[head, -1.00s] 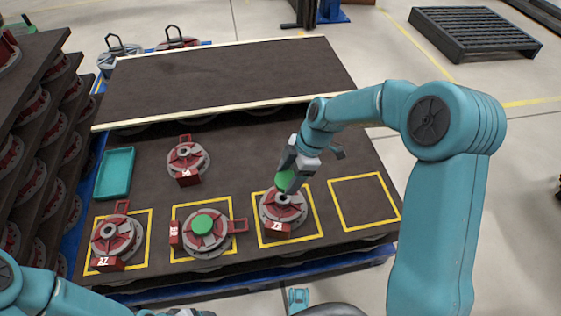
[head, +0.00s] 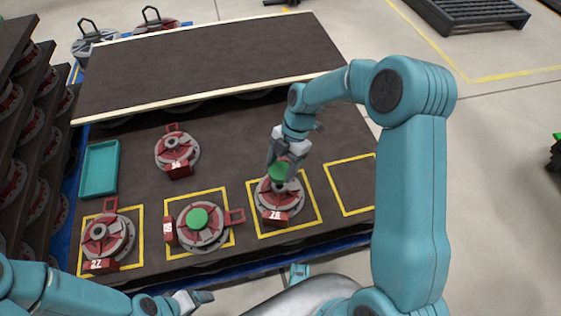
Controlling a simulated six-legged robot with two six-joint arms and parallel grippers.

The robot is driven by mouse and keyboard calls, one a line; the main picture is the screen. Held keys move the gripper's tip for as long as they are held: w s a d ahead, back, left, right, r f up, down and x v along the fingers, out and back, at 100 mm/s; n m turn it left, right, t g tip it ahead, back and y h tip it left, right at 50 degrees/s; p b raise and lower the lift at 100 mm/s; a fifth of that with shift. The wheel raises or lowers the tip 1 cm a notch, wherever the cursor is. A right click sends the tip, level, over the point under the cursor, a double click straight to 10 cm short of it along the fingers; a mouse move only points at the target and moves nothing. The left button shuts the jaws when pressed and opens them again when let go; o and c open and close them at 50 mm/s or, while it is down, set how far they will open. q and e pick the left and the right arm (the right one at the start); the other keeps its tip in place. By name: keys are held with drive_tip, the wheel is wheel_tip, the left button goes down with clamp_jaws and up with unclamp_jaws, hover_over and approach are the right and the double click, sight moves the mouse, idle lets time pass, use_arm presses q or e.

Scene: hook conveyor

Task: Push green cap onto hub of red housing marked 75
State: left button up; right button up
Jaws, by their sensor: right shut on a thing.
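My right gripper (head: 283,160) is shut on a green cap (head: 279,173). It holds the cap over the hub of a red and grey housing (head: 267,199) in the third yellow square from the left. The cap hides most of the hub; I cannot tell whether they touch. The red tag (head: 275,218) on this housing carries a number starting with 7; its second digit is hard to read. My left gripper (head: 203,297) is low at the front edge, away from the housings, and its jaw opening is unclear.
A housing with a green cap (head: 197,217) sits in the second square. Uncapped housings stand in the first square (head: 108,237) and behind (head: 177,149). A teal tray (head: 100,168) lies at left. The fourth square (head: 352,187) is empty. A loaded rack (head: 35,110) stands left.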

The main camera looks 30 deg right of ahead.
sight(278, 186)
drive_tip(key=shift+f+b, duration=0.8)
drive_tip(key=shift+f, duration=0.75)
drive_tip(key=shift+w+f+b, duration=0.1)
drive_tip(key=shift+f+b, duration=1.35)
drive_tip(key=shift+f, duration=0.75)
drive_tip(key=o, duration=1.1)
drive_tip(key=p+v, duration=0.5)
drive_tip(key=v, duration=1.1)
drive_tip(key=shift+r, duration=0.2)
